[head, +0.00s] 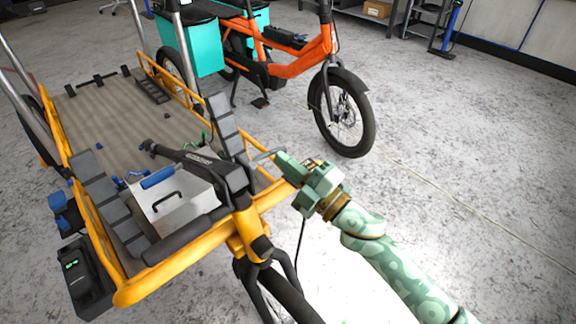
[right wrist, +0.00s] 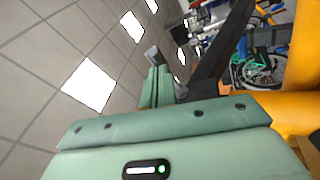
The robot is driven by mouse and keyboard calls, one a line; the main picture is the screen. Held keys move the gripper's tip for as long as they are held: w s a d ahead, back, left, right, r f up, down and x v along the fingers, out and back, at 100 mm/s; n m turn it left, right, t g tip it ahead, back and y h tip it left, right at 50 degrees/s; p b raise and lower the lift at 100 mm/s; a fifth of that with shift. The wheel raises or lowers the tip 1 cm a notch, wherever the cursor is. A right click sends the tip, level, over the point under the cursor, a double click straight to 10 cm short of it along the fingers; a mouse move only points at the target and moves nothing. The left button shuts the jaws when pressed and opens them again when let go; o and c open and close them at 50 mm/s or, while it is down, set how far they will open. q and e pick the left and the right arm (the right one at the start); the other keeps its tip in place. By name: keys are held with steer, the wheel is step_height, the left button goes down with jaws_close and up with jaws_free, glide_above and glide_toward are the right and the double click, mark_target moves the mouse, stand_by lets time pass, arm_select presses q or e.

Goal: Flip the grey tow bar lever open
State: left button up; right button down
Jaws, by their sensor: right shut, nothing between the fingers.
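The black tow bar (head: 185,157) lies over the front of the yellow cargo bike, slanting from the bed to the yellow head tube. My right gripper (head: 279,159) is shut and empty, just right of the bike's front rail. A small grey piece (head: 262,156) shows at its tip; I cannot tell whether it is the tow bar lever or part of the fingers. In the right wrist view, the shut green fingers (right wrist: 157,84) end at a grey block (right wrist: 153,55), with a black bar (right wrist: 219,52) beside them. No other grey lever is clear. My left gripper is not in view.
The yellow cargo bike (head: 190,248) carries a silver box (head: 170,205) and dark grey panels (head: 103,190) on its bed. An orange bike (head: 300,65) with turquoise bins (head: 190,45) stands behind. The concrete floor to the right is clear.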

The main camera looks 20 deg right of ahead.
mark_target(280, 149)
steer(key=n+y, duration=0.1)
steer(key=w+n+g+y, duration=0.1)
steer(key=shift+d+r+n+g, duration=0.2)
steer(key=shift+r+n+g, duration=0.1)
steer(key=shift+r, duration=0.1)
steer(key=n+g+y, duration=0.1)
steer(key=w+n+g+y, duration=0.1)
steer(key=n+g, duration=0.1)
steer(key=r+n+g+y, duration=0.1)
steer(key=n+y, duration=0.1)
steer(key=shift+w+a+g+p, duration=0.1)
steer(key=shift+w+g+p, duration=0.2)
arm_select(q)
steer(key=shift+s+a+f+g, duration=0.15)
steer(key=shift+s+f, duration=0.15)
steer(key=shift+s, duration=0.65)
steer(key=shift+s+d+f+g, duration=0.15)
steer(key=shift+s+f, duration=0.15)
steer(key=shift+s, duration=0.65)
arm_select(e)
steer(key=shift+w+a+r, duration=0.2)
steer(key=shift+w+r, duration=0.05)
steer(key=shift+w, duration=0.05)
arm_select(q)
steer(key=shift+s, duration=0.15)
